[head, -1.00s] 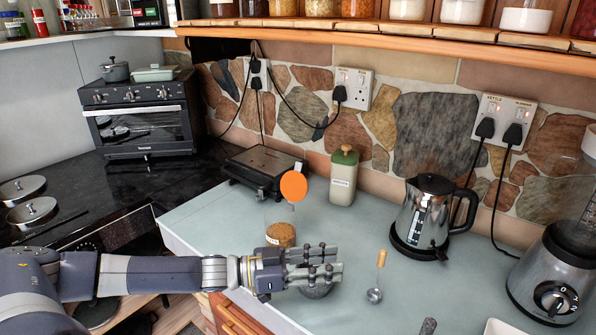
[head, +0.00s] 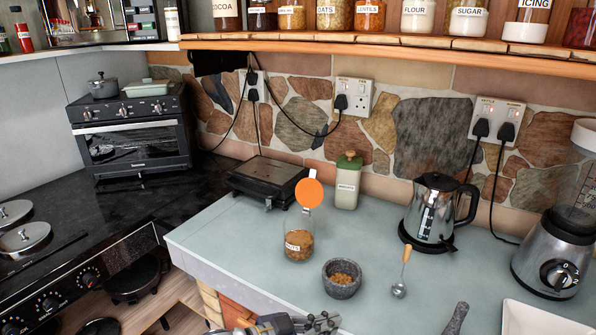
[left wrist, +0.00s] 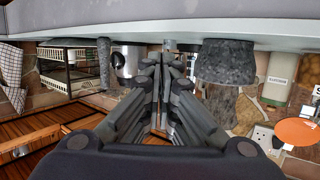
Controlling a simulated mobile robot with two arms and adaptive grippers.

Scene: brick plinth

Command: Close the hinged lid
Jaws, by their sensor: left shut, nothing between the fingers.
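A glass jar (head: 299,243) of brown nuts stands on the pale counter. Its orange hinged lid (head: 309,193) is open, standing up at the jar's back rim. The lid also shows at the right edge of the left wrist view (left wrist: 298,131), which is upside down. My left gripper (head: 328,322) is at the bottom of the head view, nearer to me than the jar and below it in the picture. Its fingers are together and empty, also in the left wrist view (left wrist: 168,62). My right gripper is not in view.
A stone mortar (head: 342,281) with brown bits stands right of the jar, near my left gripper. A spoon (head: 400,286) and a stone pestle (head: 456,318) lie farther right. A biscuit canister (head: 347,185), a black grill (head: 265,180) and a kettle (head: 430,215) stand behind.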

